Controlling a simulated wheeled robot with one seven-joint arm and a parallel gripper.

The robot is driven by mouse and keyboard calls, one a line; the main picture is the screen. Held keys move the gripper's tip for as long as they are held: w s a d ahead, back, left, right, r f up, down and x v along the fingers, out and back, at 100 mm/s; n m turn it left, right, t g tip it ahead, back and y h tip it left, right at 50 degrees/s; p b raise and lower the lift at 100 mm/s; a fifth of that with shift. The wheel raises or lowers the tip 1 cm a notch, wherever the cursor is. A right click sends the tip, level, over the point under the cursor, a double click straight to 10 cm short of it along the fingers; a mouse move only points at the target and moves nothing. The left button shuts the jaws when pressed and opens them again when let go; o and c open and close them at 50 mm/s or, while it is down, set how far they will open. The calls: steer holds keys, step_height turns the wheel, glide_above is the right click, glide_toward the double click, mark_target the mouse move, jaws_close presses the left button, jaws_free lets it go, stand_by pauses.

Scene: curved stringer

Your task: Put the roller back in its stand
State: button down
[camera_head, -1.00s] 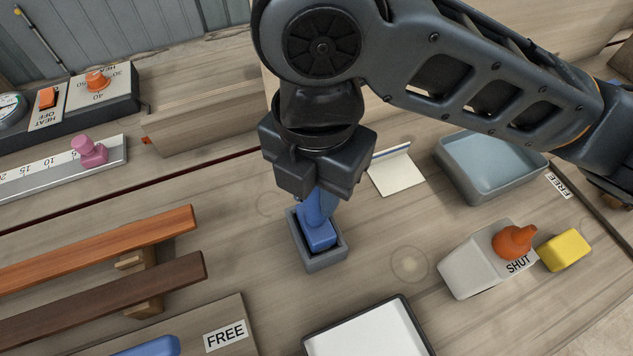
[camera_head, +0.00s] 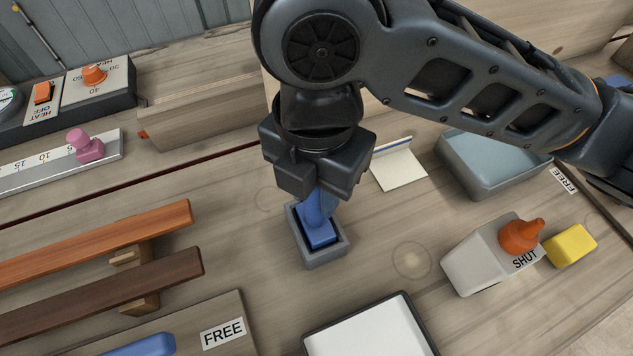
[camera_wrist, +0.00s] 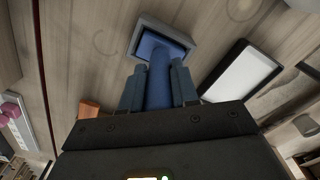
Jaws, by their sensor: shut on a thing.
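The blue roller (camera_head: 319,233) stands with its lower end inside the grey box-shaped stand (camera_head: 328,256), and its handle points up into my gripper (camera_head: 318,196). My gripper is shut on the handle, directly above the stand. In the wrist view the handle of the roller (camera_wrist: 158,85) sits between the two fingers of my gripper (camera_wrist: 158,88). The stand's rim (camera_wrist: 178,32) surrounds the roller's wide end there. I cannot tell whether the roller touches the stand's floor.
A white tray (camera_head: 370,330) lies in front of the stand. A grey box with an orange knob marked SHUT (camera_head: 480,262) and a yellow block (camera_head: 571,245) stand at right. Wooden bars (camera_head: 100,245) lie at left. A blue-grey tray (camera_head: 490,165) is behind right.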

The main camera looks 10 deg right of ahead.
steer(key=shift+f, duration=0.25)
steer(key=c, duration=0.8)
jaws_free()
steer(key=shift+o, duration=0.4)
steer(key=o, duration=0.5)
steer(key=shift+r+p, duration=3.65)
steer(key=shift+r, duration=0.9)
steer(key=shift+s+f, duration=0.1)
